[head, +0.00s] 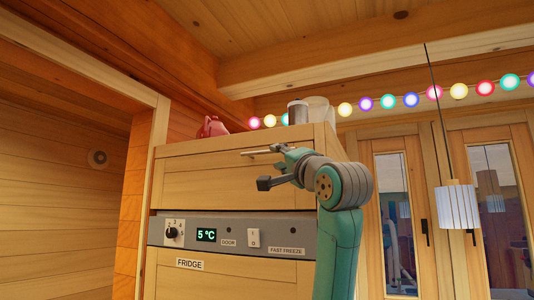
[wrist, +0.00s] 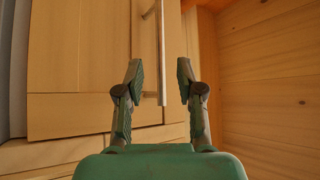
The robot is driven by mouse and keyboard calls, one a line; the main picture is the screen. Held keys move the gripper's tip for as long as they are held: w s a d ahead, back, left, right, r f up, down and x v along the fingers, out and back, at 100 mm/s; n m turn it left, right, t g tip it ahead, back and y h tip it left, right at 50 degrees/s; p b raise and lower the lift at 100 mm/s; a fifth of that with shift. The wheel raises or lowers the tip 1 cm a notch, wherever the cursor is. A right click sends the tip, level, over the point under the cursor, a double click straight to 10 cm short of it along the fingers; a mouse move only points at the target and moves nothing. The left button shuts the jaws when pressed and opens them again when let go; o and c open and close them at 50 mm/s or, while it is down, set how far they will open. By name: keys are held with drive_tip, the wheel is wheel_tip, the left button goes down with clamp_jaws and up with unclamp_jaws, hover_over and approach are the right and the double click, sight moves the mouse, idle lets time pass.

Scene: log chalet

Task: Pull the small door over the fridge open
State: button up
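The small door (head: 225,185) is a pale wood panel above the fridge's control strip in the head view; it looks flush with its frame. Its thin metal bar handle (head: 258,150) runs level near the top edge. My gripper (head: 273,166) is in front of the door's upper right part, by the handle. In the wrist view the handle (wrist: 161,55) runs upright in the picture between the two spread fingers of my gripper (wrist: 158,78), with a gap on both sides. The door panel (wrist: 75,55) fills the left there. The handle's right end is hidden by my gripper in the head view.
The control strip (head: 218,234) has a dial, a 5 °C display and a switch. Below is the fridge door (head: 215,280). A red pot (head: 210,127) and jars (head: 318,110) stand on top. A lamp (head: 457,206) hangs at right.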

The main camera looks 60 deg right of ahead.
sight(268, 152)
drive_tip(key=x, duration=0.7)
drive_tip(key=shift+w+d+r, duration=0.15)
drive_tip(key=shift+w+d, duration=0.05)
drive_tip(key=shift+w, duration=0.1)
clamp_jaws()
